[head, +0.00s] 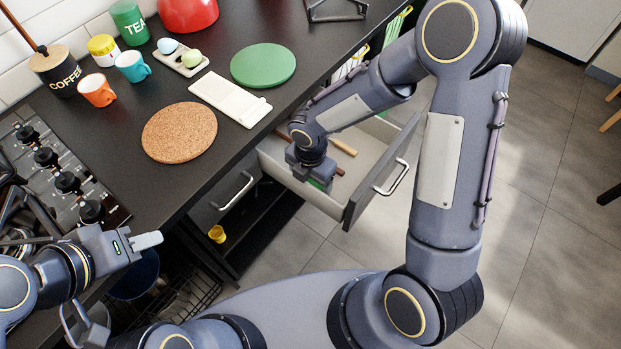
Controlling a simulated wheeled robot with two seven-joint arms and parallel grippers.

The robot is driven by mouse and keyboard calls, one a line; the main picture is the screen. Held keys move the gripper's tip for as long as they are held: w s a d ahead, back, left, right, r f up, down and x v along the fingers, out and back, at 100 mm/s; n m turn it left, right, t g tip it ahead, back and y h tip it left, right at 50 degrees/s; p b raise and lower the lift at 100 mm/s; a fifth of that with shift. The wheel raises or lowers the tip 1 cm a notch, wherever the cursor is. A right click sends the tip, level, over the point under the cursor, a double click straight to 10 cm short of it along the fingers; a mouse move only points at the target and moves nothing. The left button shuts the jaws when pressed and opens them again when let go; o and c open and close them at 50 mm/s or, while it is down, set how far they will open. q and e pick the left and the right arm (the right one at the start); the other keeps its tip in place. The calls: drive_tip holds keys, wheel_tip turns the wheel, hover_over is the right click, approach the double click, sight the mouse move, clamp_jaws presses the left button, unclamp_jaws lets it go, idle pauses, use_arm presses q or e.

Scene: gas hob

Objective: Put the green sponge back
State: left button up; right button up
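A small green patch (319,185), likely the green sponge, shows inside the open drawer (373,176), just under my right gripper (316,177). My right gripper points down into the drawer. Its fingers are mostly hidden by its own body, so I cannot tell whether they hold the green thing. My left gripper (146,241) is at the lower left, over the counter's front edge beside the hob. Its pale fingertip end shows, with nothing seen in it; its opening cannot be made out.
Wooden-handled items (343,146) lie in the drawer. The counter holds a cork mat (179,132), a white board (230,99), a green round board (263,64), cups and canisters. The hob (60,180) is at left. Below are an open rack and a yellow cup (217,234).

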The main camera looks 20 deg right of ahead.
drive_tip(key=o, duration=0.9)
